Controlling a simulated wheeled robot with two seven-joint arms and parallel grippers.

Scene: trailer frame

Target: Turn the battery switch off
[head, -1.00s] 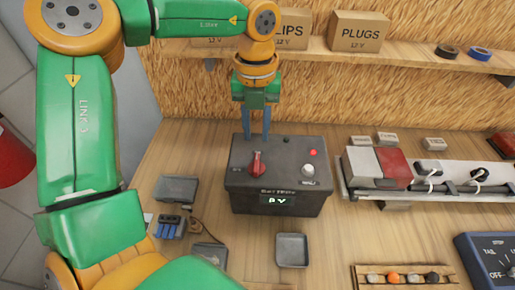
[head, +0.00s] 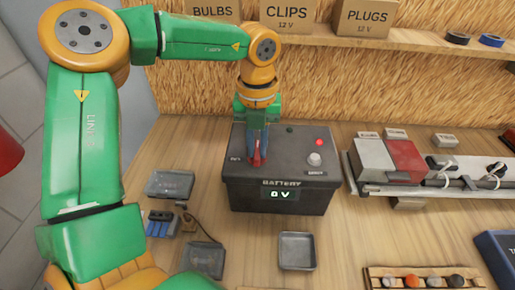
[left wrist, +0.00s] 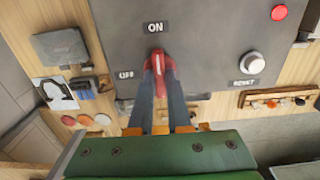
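The battery (head: 325,182) is a dark box on the bench, with a display (head: 281,194) reading 0 V. Its red switch handle (head: 257,158) stands on the top face. In the left wrist view the handle (left wrist: 159,62) lies just below the ON label (left wrist: 155,27), with the OFF label (left wrist: 125,76) to its left. My left gripper (head: 257,148) points down at the handle. In the left wrist view its blue fingers (left wrist: 161,85) flank the handle closely, with no clear gap. The fingers partly hide it. My right gripper is not in view.
A red light (head: 319,142) and a white reset knob (head: 315,159) sit on the battery's right side. Small trays (head: 297,251) lie in front and to the left. A light-bar assembly (head: 372,163) is to the right. A shelf (head: 405,43) with boxes runs behind.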

